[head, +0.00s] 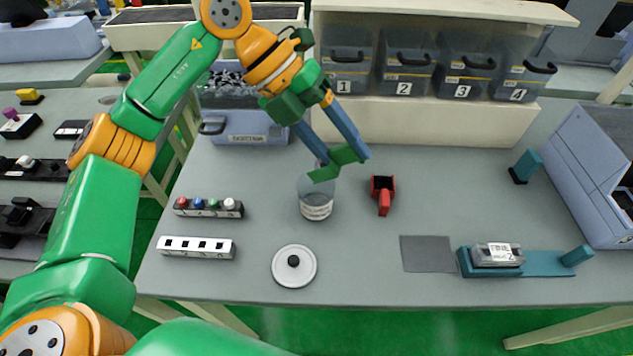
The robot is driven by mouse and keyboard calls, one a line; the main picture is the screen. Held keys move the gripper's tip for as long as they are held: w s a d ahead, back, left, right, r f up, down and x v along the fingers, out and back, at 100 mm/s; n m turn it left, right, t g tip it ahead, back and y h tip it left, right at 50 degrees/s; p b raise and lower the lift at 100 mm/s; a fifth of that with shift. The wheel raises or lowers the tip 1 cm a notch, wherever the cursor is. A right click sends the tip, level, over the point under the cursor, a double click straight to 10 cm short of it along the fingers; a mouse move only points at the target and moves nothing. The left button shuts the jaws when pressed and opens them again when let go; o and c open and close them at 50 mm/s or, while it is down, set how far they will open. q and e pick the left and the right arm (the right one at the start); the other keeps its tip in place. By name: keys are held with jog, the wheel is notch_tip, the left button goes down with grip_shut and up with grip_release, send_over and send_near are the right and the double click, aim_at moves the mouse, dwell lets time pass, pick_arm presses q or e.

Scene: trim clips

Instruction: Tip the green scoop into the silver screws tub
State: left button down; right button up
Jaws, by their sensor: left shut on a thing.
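My left gripper (346,156) is shut on the green scoop (323,173), whose colour blends with parts of my arm. The scoop is held over the mouth of a clear round tub (316,197) with a white label, tilted down to the left. The label is too small to read, so I cannot tell for sure that it is the silver screws tub. The tub stands upright and lidless on the grey table. I cannot see whether anything is in the scoop. My right gripper is not in view.
A red scoop (383,193) lies right of the tub. A round lid (294,266) lies in front. A button strip (208,207) and white socket strip (196,247) are left. A blue bin (243,130) and numbered bins (404,75) stand behind. A teal fixture (540,263) is right.

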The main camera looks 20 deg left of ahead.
pick_arm(q)
jog(key=shift+d, duration=0.1)
dwell(0.4)
jog(key=shift+a+f+h+b, duration=0.1)
jog(key=shift+a+h+b, duration=0.2)
jog(key=shift+b, duration=0.2)
jog(key=shift+a+h, duration=0.1)
jog(key=shift+h, duration=0.2)
jog(key=shift+a+r+h+b, duration=0.15)
jog(key=shift+r+h+b, duration=0.1)
jog(key=shift+h+b, duration=0.1)
jog(key=shift+r, duration=0.15)
